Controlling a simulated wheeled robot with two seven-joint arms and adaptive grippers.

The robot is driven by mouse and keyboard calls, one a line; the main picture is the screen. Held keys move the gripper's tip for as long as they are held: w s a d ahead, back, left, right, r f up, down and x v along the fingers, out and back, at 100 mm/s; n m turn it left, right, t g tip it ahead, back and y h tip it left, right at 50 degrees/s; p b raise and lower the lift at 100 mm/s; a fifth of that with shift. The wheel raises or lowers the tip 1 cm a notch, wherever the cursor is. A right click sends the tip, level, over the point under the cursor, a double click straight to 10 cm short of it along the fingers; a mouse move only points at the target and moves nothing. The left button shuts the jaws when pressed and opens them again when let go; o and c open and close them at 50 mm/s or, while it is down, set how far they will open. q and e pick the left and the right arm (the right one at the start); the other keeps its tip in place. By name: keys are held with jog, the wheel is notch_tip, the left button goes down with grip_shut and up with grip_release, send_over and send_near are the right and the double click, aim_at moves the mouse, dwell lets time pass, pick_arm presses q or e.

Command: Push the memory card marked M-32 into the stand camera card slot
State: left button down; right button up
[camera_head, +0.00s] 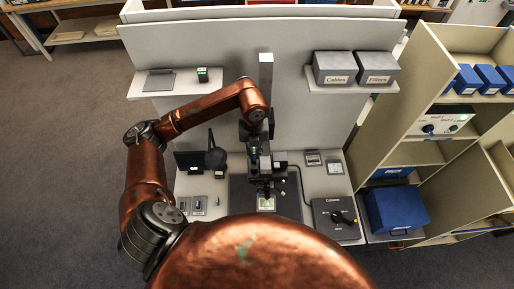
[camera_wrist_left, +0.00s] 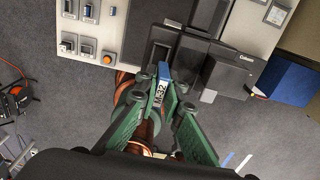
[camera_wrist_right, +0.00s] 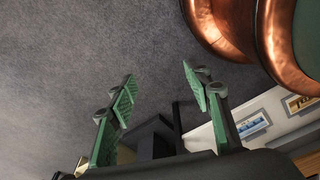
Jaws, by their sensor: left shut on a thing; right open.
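My left gripper (camera_head: 263,184) is low over the dark base of the copy stand (camera_head: 290,200) in the head view. In the left wrist view my left gripper (camera_wrist_left: 166,96) is shut on a thin card (camera_wrist_left: 158,96) with a blue end and a white label that seems to read M-32. A dark body (camera_wrist_left: 212,62), which may be the stand camera, is just beyond the card; I cannot make out its slot or whether the card touches it. My right gripper (camera_wrist_right: 158,88) is open and empty, with only floor between its fingers.
A pale column (camera_head: 265,75) rises behind my left gripper. A dark box with a knob (camera_head: 336,218) is at right on the bench. Grey boxes (camera_head: 333,68) stand on a shelf; a blue box (camera_head: 396,208) is further right. Small switch panels (camera_head: 199,205) lie at left.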

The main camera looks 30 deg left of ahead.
pick_arm(q)
jog(key=shift+a+f+b, duration=0.25)
jog(key=shift+f+b, duration=0.2)
jog(key=shift+f, duration=0.5)
pick_arm(e)
jog(key=s+f, duration=0.1)
jog(key=s, duration=0.4)
pick_arm(q)
notch_tip(320, 180, down, 2)
jog(key=shift+s+f+b, duration=0.1)
jog(key=shift+f+b, duration=0.05)
jog(key=shift+b, duration=0.6)
jog(key=shift+f, duration=0.2)
jog(key=shift+b, duration=0.35)
pick_arm(e)
jog(key=w, duration=0.1)
jog(key=w+f, duration=0.1)
jog(key=w, duration=0.1)
jog(key=w+f, duration=0.1)
jog(key=shift+w+a+f, duration=0.1)
jog(key=shift+w, duration=0.1)
jog(key=shift+s+f, duration=0.15)
jog(key=shift+s, duration=0.15)
pick_arm(q)
jog(key=shift+f+b, duration=0.65)
jog(key=shift+b, duration=0.05)
pick_arm(e)
jog(key=shift+f, duration=0.6)
